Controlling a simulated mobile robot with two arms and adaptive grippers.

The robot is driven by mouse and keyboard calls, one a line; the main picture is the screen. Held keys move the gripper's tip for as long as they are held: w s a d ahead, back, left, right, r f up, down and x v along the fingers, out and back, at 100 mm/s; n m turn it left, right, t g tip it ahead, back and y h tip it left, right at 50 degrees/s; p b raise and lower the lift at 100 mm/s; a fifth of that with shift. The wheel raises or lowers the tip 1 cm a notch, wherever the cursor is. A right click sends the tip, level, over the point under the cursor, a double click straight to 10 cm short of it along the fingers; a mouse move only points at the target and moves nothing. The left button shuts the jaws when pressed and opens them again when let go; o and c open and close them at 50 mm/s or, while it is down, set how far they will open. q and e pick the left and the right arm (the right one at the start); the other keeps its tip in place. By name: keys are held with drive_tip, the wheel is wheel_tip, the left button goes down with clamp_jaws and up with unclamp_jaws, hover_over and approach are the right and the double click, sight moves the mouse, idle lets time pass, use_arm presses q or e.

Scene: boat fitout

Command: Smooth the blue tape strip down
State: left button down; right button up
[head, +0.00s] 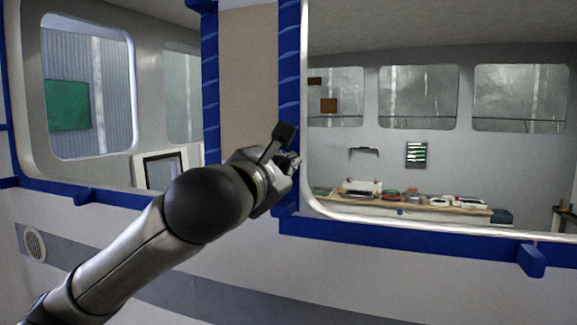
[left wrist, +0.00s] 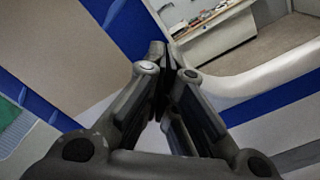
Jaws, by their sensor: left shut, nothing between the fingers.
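Blue tape frames the windows. A vertical blue tape strip (head: 289,70) with light diagonal creases runs along the left edge of the right window. A similar creased strip (head: 210,85) runs beside the left window. Another blue strip (head: 430,245) lies under the right window, with a tab (head: 532,261) sticking out from it. My left gripper (head: 295,162) is shut and empty, in front of the lower part of the vertical strip by the right window. In the left wrist view its fingertips (left wrist: 162,58) meet over the blue tape (left wrist: 115,30); contact cannot be told. My right gripper is not in view.
The right window opening has a pale rounded frame (head: 390,225). Through it a workbench (head: 440,206) with several items shows. A beige panel (head: 248,80) stands between the windows. A round vent (head: 35,244) is at the lower left. The wall below the right window is clear.

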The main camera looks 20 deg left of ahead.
sight(289, 94)
use_arm(q)
drive_tip(key=shift+s+r+p, duration=0.1)
drive_tip(key=shift+r+p, duration=0.35)
drive_tip(key=shift+r, duration=1.4)
drive_tip(key=shift+r+p, duration=0.65)
drive_tip(key=shift+r, duration=1.2)
drive_tip(key=shift+r, duration=0.15)
drive_tip(key=shift+r+p, duration=0.35)
drive_tip(key=shift+r, duration=0.25)
drive_tip(key=shift+f+b, duration=0.2)
drive_tip(key=shift+b, duration=0.1)
drive_tip(key=shift+r, duration=0.15)
drive_tip(key=shift+r+p, duration=0.65)
drive_tip(key=shift+r, duration=1.1)
